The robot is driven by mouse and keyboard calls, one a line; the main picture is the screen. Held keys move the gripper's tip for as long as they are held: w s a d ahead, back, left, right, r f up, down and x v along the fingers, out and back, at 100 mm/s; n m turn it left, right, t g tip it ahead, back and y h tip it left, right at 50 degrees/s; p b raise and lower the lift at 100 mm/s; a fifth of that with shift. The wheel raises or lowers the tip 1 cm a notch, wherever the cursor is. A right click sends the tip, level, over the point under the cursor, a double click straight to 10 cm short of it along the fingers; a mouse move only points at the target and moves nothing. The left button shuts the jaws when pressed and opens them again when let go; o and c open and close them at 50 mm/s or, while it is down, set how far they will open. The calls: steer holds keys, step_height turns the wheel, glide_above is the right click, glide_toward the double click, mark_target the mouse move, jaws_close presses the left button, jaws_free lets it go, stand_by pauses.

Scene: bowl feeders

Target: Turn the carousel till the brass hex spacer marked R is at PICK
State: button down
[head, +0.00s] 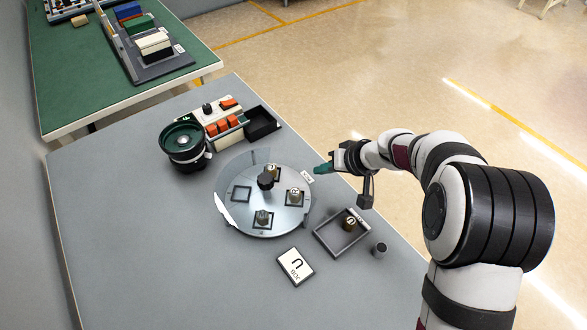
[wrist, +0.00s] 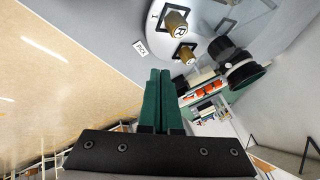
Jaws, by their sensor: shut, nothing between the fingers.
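The round grey carousel (head: 232,216) lies on the table in the head view, with a dark knob (head: 265,181) at its centre. The brass hex spacer marked R (wrist: 178,25) stands upright in a square nest; in the head view it appears to be the spacer (head: 295,196) on the right side. A second brass spacer (head: 273,172) stands behind the knob. A grey-looking spacer (head: 263,217) is at the front. The left nest (head: 242,194) is empty. The PICK label (head: 307,177) sits by the right rim, between two nests. My gripper (head: 318,169) is shut and empty, just beyond that label.
A tray (head: 325,238) holds another brass spacer (head: 349,224). The green bowl feeder (head: 184,140), a control box (head: 222,115) and a black bin (head: 262,123) stand behind. The front left table is clear.

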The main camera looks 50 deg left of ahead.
mark_target(279, 176)
steer(key=shift+m, duration=0.4)
steer(key=x, duration=0.9)
steer(key=shift+s+d+f, duration=0.1)
steer(key=shift+f, duration=0.15)
steer(key=s+a, duration=0.2)
steer(key=shift+s+a+f, duration=0.15)
steer(key=shift+a+f, duration=0.15)
steer(key=shift+s+a, duration=0.3)
steer(key=shift+s, duration=0.05)
steer(key=shift+a+n, duration=0.2)
steer(key=shift+n, duration=0.1)
steer(key=shift+a+n+g, duration=0.25)
steer(key=shift+n+g, duration=0.15)
steer(key=shift+g, duration=0.1)
steer(key=shift+a, duration=0.15)
steer(key=shift+s+a, duration=0.25)
steer(key=shift+a, duration=0.25)
steer(key=shift+s+a, duration=0.2)
steer(key=shift+a, duration=0.25)
stand_by(1.1)
